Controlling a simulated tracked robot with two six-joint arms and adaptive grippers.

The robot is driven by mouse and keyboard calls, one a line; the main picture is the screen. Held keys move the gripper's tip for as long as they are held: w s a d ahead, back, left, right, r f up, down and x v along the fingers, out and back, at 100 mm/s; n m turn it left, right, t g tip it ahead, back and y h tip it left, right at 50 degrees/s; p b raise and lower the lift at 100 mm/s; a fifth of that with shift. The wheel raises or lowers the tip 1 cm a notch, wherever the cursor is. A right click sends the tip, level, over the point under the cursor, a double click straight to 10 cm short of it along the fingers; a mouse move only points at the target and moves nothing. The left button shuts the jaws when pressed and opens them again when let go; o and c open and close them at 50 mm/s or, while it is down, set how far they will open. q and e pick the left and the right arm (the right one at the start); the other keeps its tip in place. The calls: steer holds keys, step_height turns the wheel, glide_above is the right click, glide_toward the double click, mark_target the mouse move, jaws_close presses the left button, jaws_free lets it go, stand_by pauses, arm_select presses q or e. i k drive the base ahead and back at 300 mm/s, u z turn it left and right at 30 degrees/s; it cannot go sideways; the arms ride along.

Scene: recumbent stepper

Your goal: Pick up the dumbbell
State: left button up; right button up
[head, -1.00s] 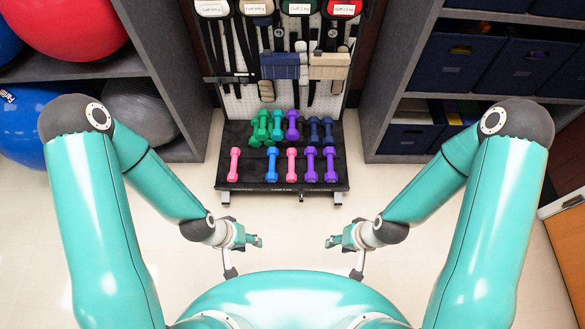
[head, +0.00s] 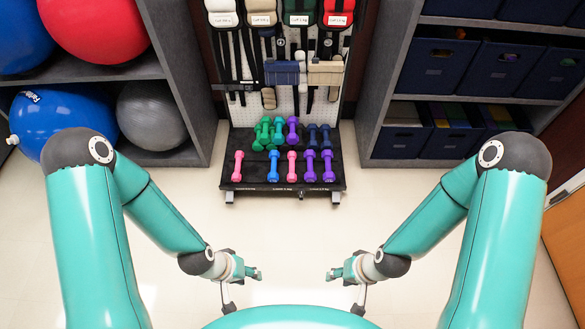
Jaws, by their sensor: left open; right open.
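Several dumbbells stand in two rows on a low black rack (head: 283,186) ahead of me. The front row holds a pink dumbbell (head: 238,166) at the left, a blue dumbbell (head: 273,166), another pink dumbbell (head: 292,166) and two purple dumbbells, one of them at the right end (head: 328,165). Green dumbbells (head: 263,133), a purple dumbbell (head: 292,130) and dark blue dumbbells (head: 325,136) stand behind. My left gripper (head: 250,287) and my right gripper (head: 340,286) are open and empty, nearer me than the rack and apart from it. Nothing touches them.
A pegboard (head: 268,104) with hanging cuffs and straps rises behind the rack. A left shelf (head: 185,85) holds large exercise balls, including a grey ball (head: 152,115). A right shelf (head: 375,100) holds dark bins (head: 434,66). The pale floor (head: 285,235) between me and the rack is clear.

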mark_target(291, 155)
steer(key=z, duration=0.05)
steer(key=i, duration=1.3)
steer(key=u, duration=0.6)
